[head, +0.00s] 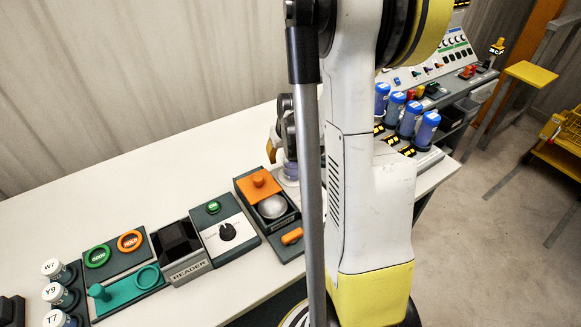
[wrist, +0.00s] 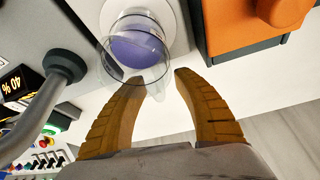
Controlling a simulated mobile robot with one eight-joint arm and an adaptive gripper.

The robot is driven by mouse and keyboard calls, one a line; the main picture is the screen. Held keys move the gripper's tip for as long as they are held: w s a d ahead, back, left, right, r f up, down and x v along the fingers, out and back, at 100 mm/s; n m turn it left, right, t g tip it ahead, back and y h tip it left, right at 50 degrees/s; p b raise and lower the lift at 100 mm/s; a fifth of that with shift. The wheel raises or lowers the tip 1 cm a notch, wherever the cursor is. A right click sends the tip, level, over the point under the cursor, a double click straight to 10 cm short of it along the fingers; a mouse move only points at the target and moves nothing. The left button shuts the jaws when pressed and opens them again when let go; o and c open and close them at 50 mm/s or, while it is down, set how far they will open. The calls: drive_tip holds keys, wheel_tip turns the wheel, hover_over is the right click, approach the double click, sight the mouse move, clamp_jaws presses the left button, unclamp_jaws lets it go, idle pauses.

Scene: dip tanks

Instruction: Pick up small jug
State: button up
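The small jug (wrist: 140,45) is clear, with purple contents, and stands on a white round base in the wrist view. A clear projecting part of it, perhaps its handle, points toward my gripper. In the head view the jug (head: 291,171) is mostly hidden behind my arm. My gripper (wrist: 158,78) is open, its two yellow ribbed fingers apart. The fingertips are close to the jug's near side, with the projecting part between them. I cannot tell whether either finger touches it.
An orange-topped box (wrist: 245,22) stands close on the right in the wrist view. A grey rod with a dark round end (wrist: 65,62) is on the left. In the head view a reader (head: 183,252) and a dial box (head: 226,232) line the white table. Blue-filled cylinders (head: 408,118) stand beyond my arm.

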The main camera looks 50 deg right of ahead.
clamp_jaws()
drive_tip(key=shift+r, duration=0.1)
